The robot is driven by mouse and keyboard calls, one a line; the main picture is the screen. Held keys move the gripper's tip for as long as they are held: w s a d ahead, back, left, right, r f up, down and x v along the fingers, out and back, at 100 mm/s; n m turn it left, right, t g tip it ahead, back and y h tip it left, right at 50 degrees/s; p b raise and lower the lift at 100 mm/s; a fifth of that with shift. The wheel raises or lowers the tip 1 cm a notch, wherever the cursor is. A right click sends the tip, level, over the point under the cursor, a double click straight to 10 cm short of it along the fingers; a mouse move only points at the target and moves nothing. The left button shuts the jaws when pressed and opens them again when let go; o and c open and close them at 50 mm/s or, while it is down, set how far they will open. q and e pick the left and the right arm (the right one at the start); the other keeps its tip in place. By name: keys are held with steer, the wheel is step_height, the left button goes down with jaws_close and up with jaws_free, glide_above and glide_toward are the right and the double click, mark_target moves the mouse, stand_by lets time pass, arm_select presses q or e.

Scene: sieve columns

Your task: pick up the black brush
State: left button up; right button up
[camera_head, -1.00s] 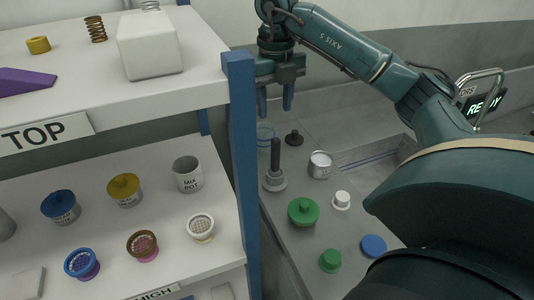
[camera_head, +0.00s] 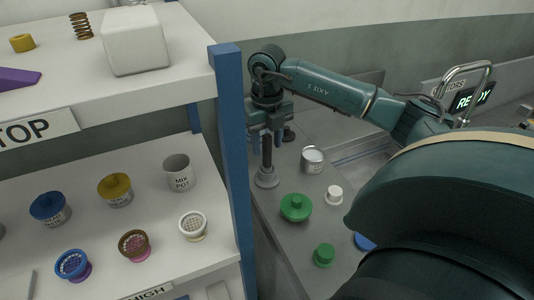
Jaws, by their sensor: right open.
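The black brush (camera_head: 267,156) looks like the upright dark handle on a round grey base (camera_head: 266,178), standing on the grey counter right of the blue post. My right gripper (camera_head: 267,140) points down, open, at the top of the handle. Its two fingers show to either side of the upper handle, and the gripper hides the handle's top end. I cannot tell whether either finger touches it. My left gripper is not in view.
The blue shelf post (camera_head: 232,160) stands close left of my right gripper. A small black knobbed piece (camera_head: 289,134), a metal can (camera_head: 312,160), a green lidded piece (camera_head: 296,207) and a white-topped piece (camera_head: 334,195) are nearby on the counter.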

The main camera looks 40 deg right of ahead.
steer(key=shift+c, duration=0.4)
jaws_close()
steer(key=shift+r, duration=5.05)
